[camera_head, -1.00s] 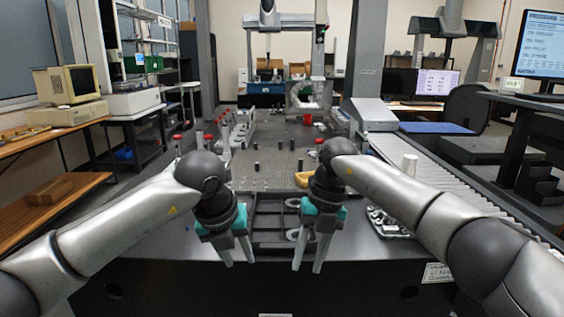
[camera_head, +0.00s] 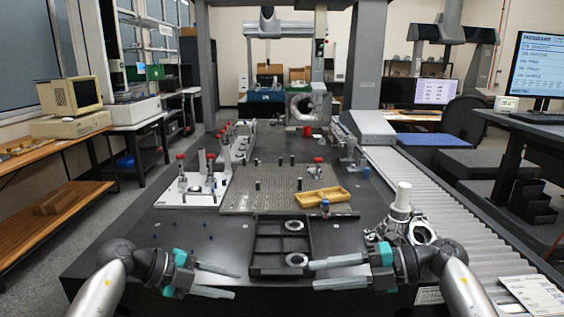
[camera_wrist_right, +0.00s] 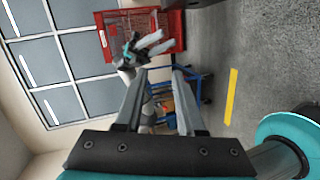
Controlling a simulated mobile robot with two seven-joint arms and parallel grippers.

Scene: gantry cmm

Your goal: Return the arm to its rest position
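My left gripper (camera_head: 222,281) is at the lower left of the head view, above the front of the dark table (camera_head: 215,232). Its two grey fingers point right, spread apart with nothing between them. My right gripper (camera_head: 330,273) is at the lower right, its fingers pointing left near the front of the black divided tray (camera_head: 255,243). Its fingers are apart and empty. In the right wrist view the right gripper (camera_wrist_right: 158,100) shows both fingers with a gap between them, and my other gripper (camera_wrist_right: 143,47) appears beyond.
The tray holds metal rings (camera_head: 296,259). A yellow tray (camera_head: 322,196) lies on the perforated plate (camera_head: 262,188). A metal casting with a white cylinder (camera_head: 402,201) stands at the right, beside the roller conveyor (camera_head: 455,220). A red crate (camera_wrist_right: 160,22) shows in the right wrist view.

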